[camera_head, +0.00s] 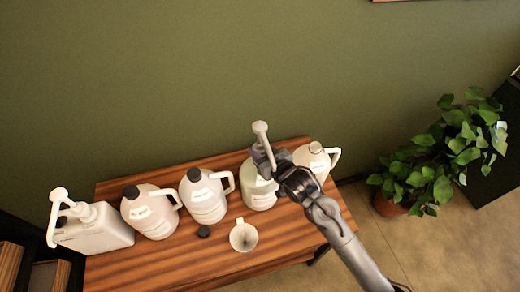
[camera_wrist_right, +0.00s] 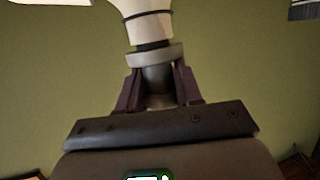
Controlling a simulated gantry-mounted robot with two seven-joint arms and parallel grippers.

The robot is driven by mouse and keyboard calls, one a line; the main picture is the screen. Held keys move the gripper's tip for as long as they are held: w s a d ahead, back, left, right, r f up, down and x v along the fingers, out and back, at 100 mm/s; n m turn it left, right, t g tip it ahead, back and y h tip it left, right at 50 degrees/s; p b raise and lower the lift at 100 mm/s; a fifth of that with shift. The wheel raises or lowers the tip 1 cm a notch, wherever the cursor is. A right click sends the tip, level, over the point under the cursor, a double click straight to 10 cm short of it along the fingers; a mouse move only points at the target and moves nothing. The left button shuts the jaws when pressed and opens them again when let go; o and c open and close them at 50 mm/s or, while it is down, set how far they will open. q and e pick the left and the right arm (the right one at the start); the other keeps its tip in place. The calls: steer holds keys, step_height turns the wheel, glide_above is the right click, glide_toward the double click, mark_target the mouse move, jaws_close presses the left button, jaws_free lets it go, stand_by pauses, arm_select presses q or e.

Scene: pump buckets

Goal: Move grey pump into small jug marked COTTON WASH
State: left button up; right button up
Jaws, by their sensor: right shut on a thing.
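My right gripper (camera_head: 264,153) is shut on the grey pump (camera_head: 261,133), which stands upright in the jaws above the table. In the right wrist view the two dark fingers (camera_wrist_right: 158,88) close around the pump's neck below its grey collar (camera_wrist_right: 155,55). The gripper is over a pale greenish jug (camera_head: 259,193), partly covered by my arm; I cannot tell whether the pump's lower end is inside it. A white jug (camera_head: 317,161) with a brownish top stands to its right. Label text is too small to read, so I cannot tell which is COTTON WASH. My left gripper is not in view.
Two handled jugs with black caps (camera_head: 149,212) (camera_head: 205,197) and a boxy container with a white pump (camera_head: 97,232) stand along the wooden table (camera_head: 165,262). A white cup (camera_head: 243,238) and a loose black cap (camera_head: 203,231) lie in front. A plant (camera_head: 440,150) stands right.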

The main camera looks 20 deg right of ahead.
steer(key=shift+f, duration=0.25)
steer(key=o, duration=1.1)
steer(key=shift+c, duration=0.2)
steer(key=shift+o, duration=0.3)
steer(key=b+v, duration=0.1)
steer(key=v, duration=0.9)
steer(key=shift+s+r, duration=0.15)
steer(key=shift+s, duration=0.25)
